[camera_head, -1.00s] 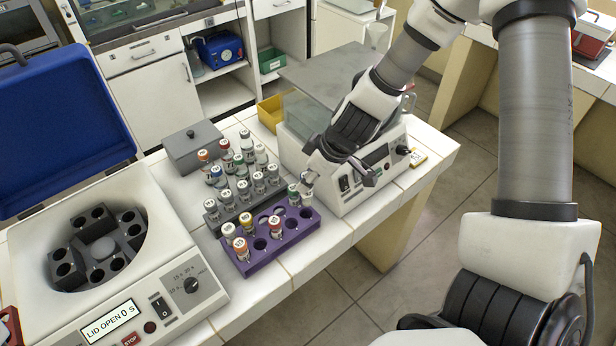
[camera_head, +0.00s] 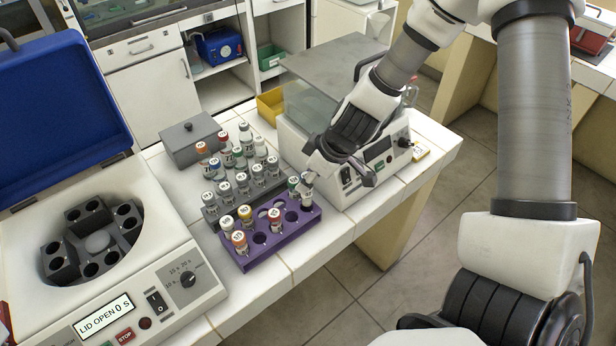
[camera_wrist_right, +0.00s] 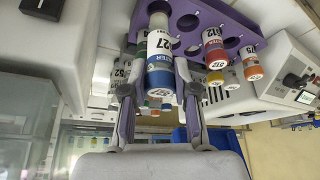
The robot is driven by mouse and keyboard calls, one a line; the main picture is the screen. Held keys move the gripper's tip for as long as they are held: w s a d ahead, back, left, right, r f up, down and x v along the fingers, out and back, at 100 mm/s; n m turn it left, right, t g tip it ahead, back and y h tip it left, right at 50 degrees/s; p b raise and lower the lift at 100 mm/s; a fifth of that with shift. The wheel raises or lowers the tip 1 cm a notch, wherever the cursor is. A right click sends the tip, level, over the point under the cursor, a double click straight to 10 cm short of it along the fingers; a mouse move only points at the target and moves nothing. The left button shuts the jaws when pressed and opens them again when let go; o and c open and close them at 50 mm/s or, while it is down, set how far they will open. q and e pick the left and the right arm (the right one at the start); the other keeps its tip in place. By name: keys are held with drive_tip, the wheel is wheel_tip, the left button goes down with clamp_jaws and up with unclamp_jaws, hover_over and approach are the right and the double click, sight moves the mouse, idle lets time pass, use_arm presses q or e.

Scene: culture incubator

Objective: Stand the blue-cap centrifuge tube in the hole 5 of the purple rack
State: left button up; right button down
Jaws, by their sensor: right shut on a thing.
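My right gripper (camera_wrist_right: 158,105) is shut on the blue-cap centrifuge tube (camera_wrist_right: 160,62), which has a white label marked 27. In the head view the gripper (camera_head: 308,184) is at the right end of the purple rack (camera_head: 257,262), and it hides much of the tube. In the wrist view the tube's far end overlaps the purple rack (camera_wrist_right: 240,25). I cannot tell how deep it sits or which hole number it is at. A red-cap tube (camera_head: 275,214) and an orange-cap tube (camera_head: 239,239) stand in the rack. My left gripper is not in view.
A dark grey rack (camera_head: 211,216) with several tubes stands directly behind the purple rack. An open centrifuge (camera_head: 165,232) is at left. A white instrument (camera_head: 345,190) stands close at the right. The table edge lies just in front of the purple rack.

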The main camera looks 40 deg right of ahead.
sight(308, 194)
drive_tip(key=shift+f, duration=0.1)
drive_tip(key=shift+f+b, duration=0.8)
drive_tip(key=shift+f+b, duration=1.55)
drive_tip(key=shift+f, duration=0.2)
drive_tip(key=c, duration=0.5)
unclamp_jaws()
drive_tip(key=shift+r, duration=0.1)
